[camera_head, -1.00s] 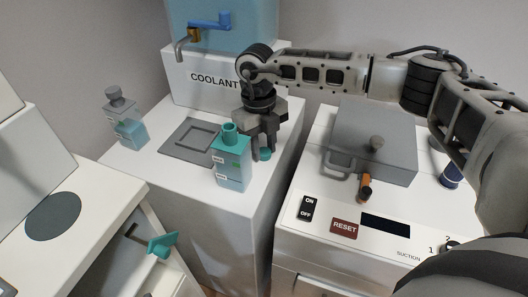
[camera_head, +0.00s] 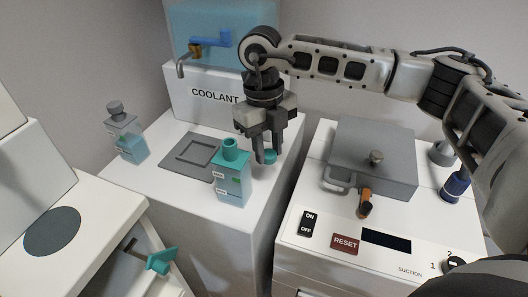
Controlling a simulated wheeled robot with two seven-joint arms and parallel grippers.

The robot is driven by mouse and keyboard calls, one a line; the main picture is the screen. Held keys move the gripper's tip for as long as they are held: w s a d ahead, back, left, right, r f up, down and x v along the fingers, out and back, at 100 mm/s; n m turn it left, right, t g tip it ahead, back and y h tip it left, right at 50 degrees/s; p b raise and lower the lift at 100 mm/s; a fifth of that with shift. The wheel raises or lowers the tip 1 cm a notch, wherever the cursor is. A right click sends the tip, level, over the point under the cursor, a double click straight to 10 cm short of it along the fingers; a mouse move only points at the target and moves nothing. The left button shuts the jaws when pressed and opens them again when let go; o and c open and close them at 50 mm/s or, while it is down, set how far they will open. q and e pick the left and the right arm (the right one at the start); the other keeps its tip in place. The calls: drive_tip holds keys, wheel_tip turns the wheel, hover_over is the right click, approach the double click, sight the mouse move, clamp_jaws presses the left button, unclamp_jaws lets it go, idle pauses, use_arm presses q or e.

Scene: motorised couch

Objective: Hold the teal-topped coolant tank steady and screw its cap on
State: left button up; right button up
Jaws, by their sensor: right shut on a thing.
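The teal-topped coolant tank (camera_head: 231,174) stands upright on the white coolant cabinet near its front right edge. Its neck is bare and open at the top. My right gripper (camera_head: 266,158) is just right of and behind the tank, pointing down. It is shut on the teal cap (camera_head: 270,157), which shows between its fingertips. Whether the cap touches the cabinet top is hard to tell. The cap is apart from the tank's neck. My left gripper is not in view.
A grey-capped tank (camera_head: 126,133) stands at the cabinet's left. A grey square tray (camera_head: 191,150) lies beside the teal-topped tank. Right is the suction unit with a grey lid (camera_head: 372,150). A teal-handled part (camera_head: 161,261) sticks out front left.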

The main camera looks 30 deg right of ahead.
use_arm(q)
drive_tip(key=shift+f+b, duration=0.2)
drive_tip(key=shift+b, duration=0.15)
use_arm(e)
drive_tip(key=s+a+r, duration=0.2)
drive_tip(key=s+r, duration=0.3)
drive_tip(key=s, duration=0.5)
drive_tip(key=shift+s+r, duration=0.2)
drive_tip(key=shift+r, duration=0.2)
drive_tip(key=shift+a, duration=0.1)
